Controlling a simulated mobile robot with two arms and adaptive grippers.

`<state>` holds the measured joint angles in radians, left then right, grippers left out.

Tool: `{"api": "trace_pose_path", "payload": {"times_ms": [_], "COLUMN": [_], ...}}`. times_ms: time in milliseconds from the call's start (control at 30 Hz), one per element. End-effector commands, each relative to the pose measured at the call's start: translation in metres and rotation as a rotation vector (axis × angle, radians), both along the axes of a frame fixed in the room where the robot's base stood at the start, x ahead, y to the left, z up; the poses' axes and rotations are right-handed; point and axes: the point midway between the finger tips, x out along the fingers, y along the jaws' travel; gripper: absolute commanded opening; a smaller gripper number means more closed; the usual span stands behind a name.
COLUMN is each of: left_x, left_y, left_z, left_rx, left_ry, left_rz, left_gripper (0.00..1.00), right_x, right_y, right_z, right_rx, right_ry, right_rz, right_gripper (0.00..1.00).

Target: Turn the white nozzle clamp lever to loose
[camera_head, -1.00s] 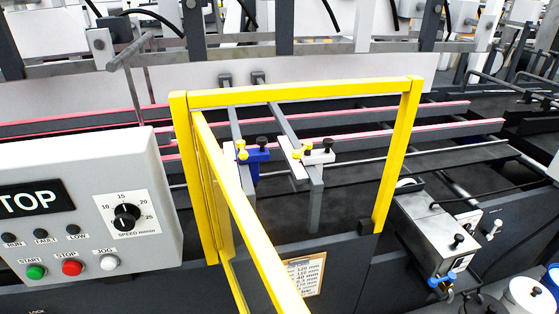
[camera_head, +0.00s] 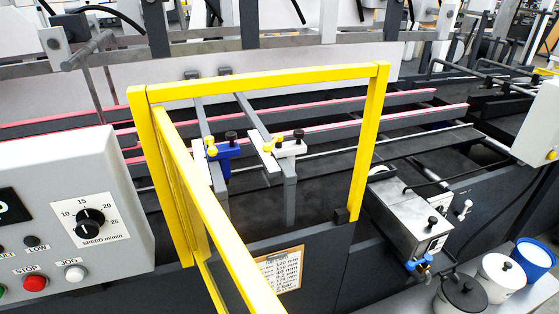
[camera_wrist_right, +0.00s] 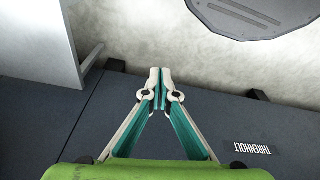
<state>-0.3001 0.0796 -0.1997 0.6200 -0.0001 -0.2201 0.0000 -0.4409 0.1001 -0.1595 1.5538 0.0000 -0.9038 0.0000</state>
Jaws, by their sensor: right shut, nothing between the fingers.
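In the head view a white block (camera_head: 289,148) sits clamped on a grey bar inside the yellow guard frame, with small yellow and black knobs. A blue block (camera_head: 226,152) of similar build sits on the bar to its left. A small white handle (camera_head: 464,210) is on the right side of the metal glue unit, and a blue one (camera_head: 419,264) is at its front. I cannot tell which white part is the lever, nor its setting. My right gripper (camera_wrist_right: 160,85) shows only in the wrist view, shut and empty, away from these parts. My left gripper is out of view.
The yellow guard frame (camera_head: 260,84) stands around the blocks. A grey control panel (camera_head: 80,160) is at the left. White (camera_head: 503,272), grey (camera_head: 461,296) and blue (camera_head: 532,262) pots stand at lower right. The wrist view shows a dark panel and pale floor.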

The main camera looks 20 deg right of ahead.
Motion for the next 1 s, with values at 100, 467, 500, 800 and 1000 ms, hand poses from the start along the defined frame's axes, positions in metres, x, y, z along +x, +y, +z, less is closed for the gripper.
{"api": "trace_pose_path", "payload": {"times_ms": [100, 467, 500, 800, 1000], "left_x": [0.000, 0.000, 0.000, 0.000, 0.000], "left_y": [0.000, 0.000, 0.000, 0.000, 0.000], "left_z": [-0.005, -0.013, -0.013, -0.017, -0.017], "left_rx": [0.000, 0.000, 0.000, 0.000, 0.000], "left_ry": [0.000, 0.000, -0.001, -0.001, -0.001], "left_rz": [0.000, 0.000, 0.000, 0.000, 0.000], "left_gripper": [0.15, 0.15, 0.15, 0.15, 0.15], "right_x": [0.020, 0.033, 0.032, 0.078, 0.135], "right_y": [0.002, 0.002, 0.002, -0.004, -0.005], "right_z": [0.046, 0.168, 0.178, 0.244, 0.256], "right_rx": [0.003, 0.006, 0.006, 0.018, 0.052], "right_ry": [-0.029, -0.080, -0.085, -0.286, -0.477], "right_rz": [-0.004, -0.013, -0.013, -0.016, -0.016], "right_gripper": [0.00, 0.00, 0.00, 0.00, 0.00]}}
